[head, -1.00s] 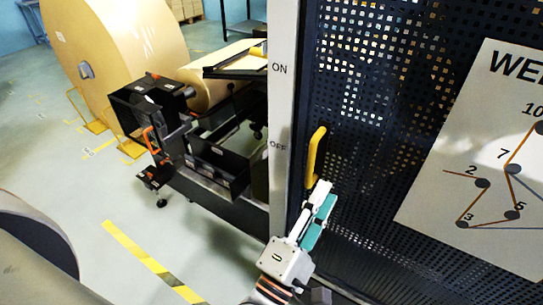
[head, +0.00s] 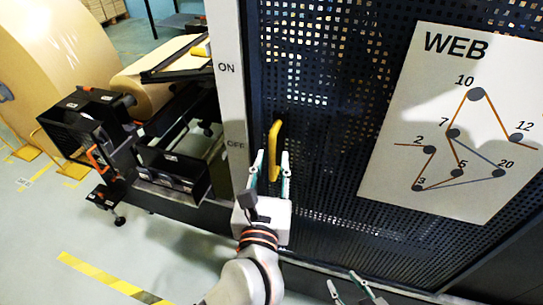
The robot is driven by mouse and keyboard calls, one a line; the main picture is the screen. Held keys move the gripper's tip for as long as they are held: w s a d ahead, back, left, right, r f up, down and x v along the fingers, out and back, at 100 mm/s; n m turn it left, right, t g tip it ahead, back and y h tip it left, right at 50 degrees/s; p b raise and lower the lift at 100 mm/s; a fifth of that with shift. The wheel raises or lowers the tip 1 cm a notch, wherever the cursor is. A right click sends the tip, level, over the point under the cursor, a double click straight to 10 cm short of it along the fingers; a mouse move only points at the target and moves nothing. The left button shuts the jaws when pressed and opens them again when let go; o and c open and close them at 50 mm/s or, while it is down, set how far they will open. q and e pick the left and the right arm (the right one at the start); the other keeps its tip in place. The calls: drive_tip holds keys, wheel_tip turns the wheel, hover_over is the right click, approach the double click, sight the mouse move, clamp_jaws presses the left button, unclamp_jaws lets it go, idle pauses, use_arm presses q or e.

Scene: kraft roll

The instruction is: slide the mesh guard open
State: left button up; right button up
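The mesh guard (head: 330,130) is a dark perforated panel filling the middle and right of the view. Its yellow handle (head: 275,140) stands upright near the panel's left edge, beside a pale post. My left gripper (head: 271,160) is at the handle, its fingers spread. The lower part of the handle lies between the two fingers in the picture; I cannot tell whether they touch it. My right gripper (head: 345,281) shows only partly at the bottom edge, with its fingers apart and nothing visible between them.
The pale post (head: 229,100) is marked ON and OFF. A white WEB diagram (head: 450,120) is fixed on the mesh to the right. To the left stand a black machine frame (head: 160,165) and a large kraft roll (head: 50,60). Floor with yellow-black tape (head: 110,280) is clear at lower left.

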use_arm(q)
drive_tip(key=shift+w, duration=0.75)
clamp_jaws()
